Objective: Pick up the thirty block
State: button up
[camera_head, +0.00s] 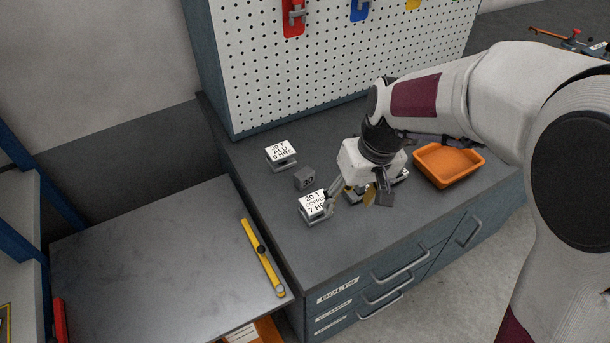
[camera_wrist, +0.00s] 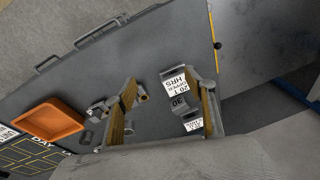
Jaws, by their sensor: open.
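The thirty block is a small dark grey cube (camera_head: 305,178) marked 30.
Another stand (camera_head: 402,175) is partly hidden behind my gripper. An orange tray (camera_head: 420,173) lies to the right. The bench's front left is clear.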

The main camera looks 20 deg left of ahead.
aim_at(303, 172)
jog(key=w+a+f+n, duration=0.1)
jog(key=w+a, duration=0.1)
jog(key=w+a+f, duration=0.2)
jog(key=a, duration=0.1)
jog(key=w+a+f+n, duration=0.1)
jog(key=w+a+f, duration=0.1)
jog(key=a, duration=0.1)
jog(key=shift+w+a+n+y, duration=0.1)
jog(key=shift+w+n+y, duration=0.05)
jog(key=shift+n+y, duration=0.2)
jog(key=w+a+r+n+t+y, duration=0.1)
jog(key=w+a+r+n, duration=0.1)
jog(key=w+a, duration=0.1)
jog(key=shift+w+r+t, duration=0.2)
jog(key=shift+w+t, duration=0.1)
jog(key=shift+w, duration=0.6)
jog(key=shift+x, duration=1.35)
jog(key=shift+f, duration=0.1)
